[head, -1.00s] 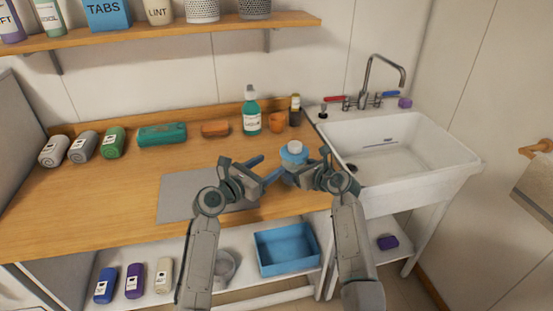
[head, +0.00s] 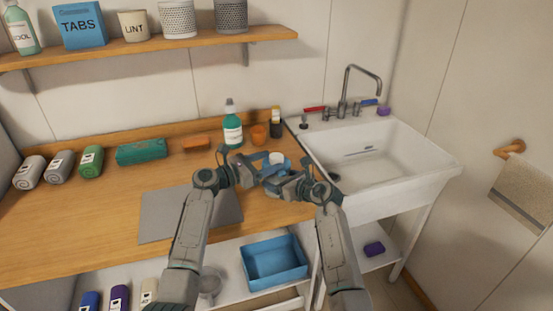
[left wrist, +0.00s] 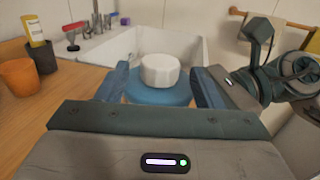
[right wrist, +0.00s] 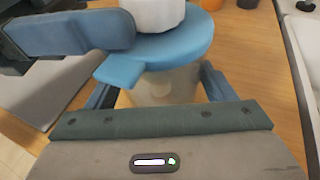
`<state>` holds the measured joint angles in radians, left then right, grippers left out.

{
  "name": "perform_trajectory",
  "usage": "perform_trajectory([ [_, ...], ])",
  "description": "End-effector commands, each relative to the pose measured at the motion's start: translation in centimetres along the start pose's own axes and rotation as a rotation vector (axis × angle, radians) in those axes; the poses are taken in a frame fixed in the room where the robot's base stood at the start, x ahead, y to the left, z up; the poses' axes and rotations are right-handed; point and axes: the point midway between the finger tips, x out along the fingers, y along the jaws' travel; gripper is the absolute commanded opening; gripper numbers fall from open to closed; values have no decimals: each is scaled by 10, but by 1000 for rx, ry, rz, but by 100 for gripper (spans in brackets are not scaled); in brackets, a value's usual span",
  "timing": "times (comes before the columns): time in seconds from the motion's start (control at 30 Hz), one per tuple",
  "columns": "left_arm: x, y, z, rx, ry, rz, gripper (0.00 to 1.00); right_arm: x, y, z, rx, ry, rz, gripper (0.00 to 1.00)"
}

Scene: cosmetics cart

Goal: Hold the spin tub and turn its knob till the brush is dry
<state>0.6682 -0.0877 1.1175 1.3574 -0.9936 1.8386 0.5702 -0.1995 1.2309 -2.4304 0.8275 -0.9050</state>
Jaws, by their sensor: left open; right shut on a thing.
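The spin tub has a blue lid (left wrist: 158,92), a white faceted knob (left wrist: 160,70) on top and a pale see-through body (right wrist: 160,88). It stands upright at the counter's front right, and its knob shows in the head view (head: 277,157). My right gripper (head: 274,182) is shut on the tub's body below the lid. My left gripper (head: 268,164) is open at lid height, with one finger on each side of the knob and visible gaps to it. The brush cannot be made out; a faint pale shape shows inside the body.
A grey mat (head: 165,218) lies left of the tub. The white sink (head: 425,168) is to the right. A blue bin (head: 275,276) sits on the lower shelf.

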Motion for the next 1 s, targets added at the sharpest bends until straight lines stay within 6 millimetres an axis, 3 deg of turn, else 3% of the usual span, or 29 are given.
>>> perform_trajectory([
  [0.2,28,0,0,-1,0,0,61,0,0,0,0,1,-1,45],
  [0.57,34,0,0,1,1,1,61,0,0,0,0,1,-1,45],
  [0.6,34,0,0,0,1,1,59,0,0,0,0,1,-1,45],
  [0.83,34,0,0,0,1,1,16,0,0,0,0,1,-1,45],
  [1.0,34,-1,-1,-1,1,28,16,0,0,0,0,1,-1,45],
])
